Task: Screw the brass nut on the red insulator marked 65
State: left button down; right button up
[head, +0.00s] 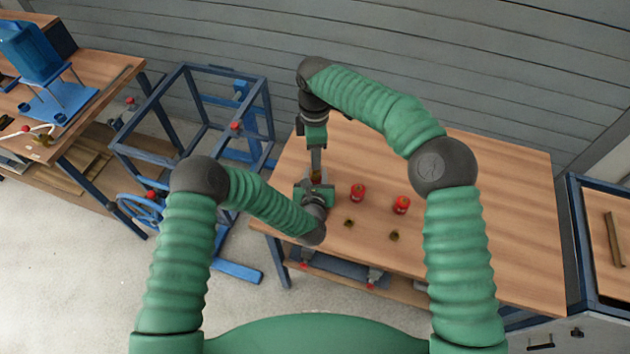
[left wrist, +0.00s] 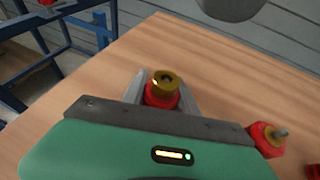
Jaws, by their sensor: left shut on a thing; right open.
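My left gripper (head: 315,188) is shut on a red insulator (left wrist: 157,97) standing on the wooden table; its grey fingers are on either side in the left wrist view (left wrist: 160,98). A brass nut (left wrist: 166,82) sits on top of that insulator; how far it is threaded I cannot tell. My right gripper (head: 316,172) points down just above the left one and is open; its fingertips are hard to make out at the nut. Two other red insulators stand to the right, one nearer (head: 358,193) and one farther (head: 401,205). No marking is legible.
Two loose brass nuts lie in front of the free insulators, one at left (head: 349,223) and one at right (head: 394,236). The table (head: 500,220) is clear on its right side. A blue frame (head: 190,110) stands left of it, and a grey wall (head: 420,50) behind.

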aim_at(315, 174)
jog(key=shift+f, duration=4.05)
grip_shut()
jog(key=m, duration=0.3)
jog(key=shift+w, duration=0.1)
jog(key=shift+o, duration=0.5)
grip_release()
